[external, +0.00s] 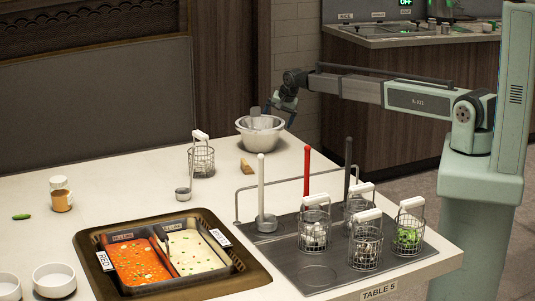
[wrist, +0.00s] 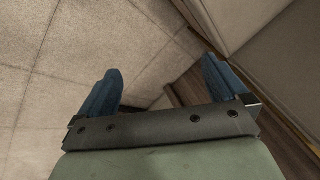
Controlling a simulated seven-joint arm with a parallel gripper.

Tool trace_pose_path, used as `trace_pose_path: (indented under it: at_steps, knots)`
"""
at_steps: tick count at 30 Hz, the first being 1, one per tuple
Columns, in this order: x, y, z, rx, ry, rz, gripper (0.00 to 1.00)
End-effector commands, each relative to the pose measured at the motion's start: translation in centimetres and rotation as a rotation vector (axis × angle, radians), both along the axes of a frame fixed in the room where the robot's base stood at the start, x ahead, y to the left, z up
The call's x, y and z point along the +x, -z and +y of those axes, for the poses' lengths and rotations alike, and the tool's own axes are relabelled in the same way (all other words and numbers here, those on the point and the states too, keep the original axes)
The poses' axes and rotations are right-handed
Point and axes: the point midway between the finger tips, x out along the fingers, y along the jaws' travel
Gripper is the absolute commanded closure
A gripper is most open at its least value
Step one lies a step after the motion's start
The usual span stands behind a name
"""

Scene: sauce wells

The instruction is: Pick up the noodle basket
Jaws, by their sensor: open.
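Several wire baskets with white handles are in the external view; I cannot tell which is the noodle basket. On the dark plate at the right, one basket (external: 314,231) and another in front (external: 365,246) have pale contents, a third (external: 409,231) has green contents, and one stands behind (external: 357,206), its contents unclear. Another basket (external: 202,160) stands alone at the back of the table. My gripper (external: 281,108) is open, raised near the metal bowl and away from all the baskets. In the wrist view, its blue fingers (wrist: 161,68) are spread with nothing between them.
A metal bowl (external: 260,138) stands at the table's back edge. Upright rods, one white (external: 261,188), one red (external: 307,170), one dark (external: 347,168), stand near the baskets. A divided tray of red and white soup (external: 185,282) is in front. The table's left middle is mostly clear.

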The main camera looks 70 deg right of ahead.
Motion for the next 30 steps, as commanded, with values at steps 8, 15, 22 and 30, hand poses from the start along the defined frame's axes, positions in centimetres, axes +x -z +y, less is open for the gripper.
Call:
trace_pose_path:
  at_steps: [8,15,22,30]
  knots:
    - [4.9,-4.9,7.9,0.106,0.140,0.012,0.00]
    - [8.4,-8.5,19.9,0.223,0.257,0.057,0.00]
    - [10.0,-12.6,32.6,0.311,0.392,0.121,0.00]
    - [9.1,-17.6,47.5,0.367,0.561,0.206,0.00]
